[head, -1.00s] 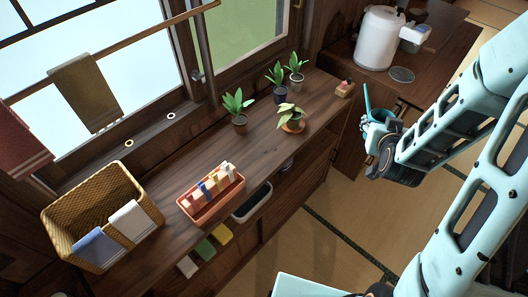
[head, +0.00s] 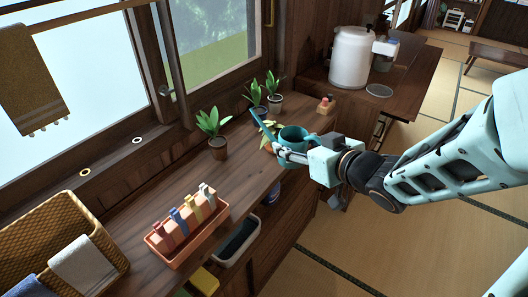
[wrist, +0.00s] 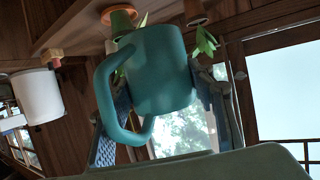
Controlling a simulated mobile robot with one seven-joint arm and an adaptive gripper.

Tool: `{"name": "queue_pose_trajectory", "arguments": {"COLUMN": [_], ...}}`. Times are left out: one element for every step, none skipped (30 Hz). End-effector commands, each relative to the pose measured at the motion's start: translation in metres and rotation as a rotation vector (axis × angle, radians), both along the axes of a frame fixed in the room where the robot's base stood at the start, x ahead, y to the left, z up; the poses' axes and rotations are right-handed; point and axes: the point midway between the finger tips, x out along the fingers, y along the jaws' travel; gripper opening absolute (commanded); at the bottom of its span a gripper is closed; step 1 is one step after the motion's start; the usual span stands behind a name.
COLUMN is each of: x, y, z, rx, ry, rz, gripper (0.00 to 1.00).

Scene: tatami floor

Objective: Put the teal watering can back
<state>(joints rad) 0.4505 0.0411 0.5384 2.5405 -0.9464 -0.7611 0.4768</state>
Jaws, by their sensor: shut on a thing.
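The teal watering can (head: 294,136) is in my gripper (head: 288,153), which is shut on it. In the head view it is at the counter's right edge, its long thin spout pointing up and left, in front of the plants. In the wrist view the can (wrist: 163,72) sits between the two fingers, with its loop handle to the left. The can largely hides a pale-leaved plant (head: 267,131) in the head view. I cannot tell whether the can touches that plant or how high it is above the counter.
A white canister (head: 350,58) stands behind. Bare counter lies left of the can.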

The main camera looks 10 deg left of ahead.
Motion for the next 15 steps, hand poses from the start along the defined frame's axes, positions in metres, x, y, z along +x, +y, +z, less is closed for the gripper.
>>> {"name": "queue_pose_trajectory", "arguments": {"x": [0.001,0.002,0.004,0.006,0.008,0.012,0.014,0.016,0.020,0.022,0.025,0.028,0.030,0.032,0.034], "y": [0.005,0.009,0.016,0.022,0.029,0.037,0.045,0.051,0.060,0.066,0.072,0.080,0.087,0.091,0.095], "z": [-0.005,-0.007,-0.011,-0.014,-0.018,-0.023,-0.027,-0.030,-0.034,-0.037,-0.040,-0.044,-0.047,-0.051,-0.059], "rx": [0.002,0.003,0.002,0.004,0.004,0.005,0.005,0.005,0.005,0.005,0.006,0.005,0.007,0.005,0.005], "ry": [-0.003,-0.003,-0.003,-0.003,-0.001,-0.004,-0.002,-0.002,-0.003,-0.002,-0.003,-0.002,-0.002,-0.001,0.000], "rz": [0.007,0.009,0.011,0.011,0.013,0.013,0.013,0.013,0.012,0.012,0.012,0.011,0.011,0.010,0.009], "gripper": [0.18,0.18,0.18,0.18,0.18,0.18,0.18,0.18,0.18,0.18,0.18,0.18,0.18,0.18,0.18]}}
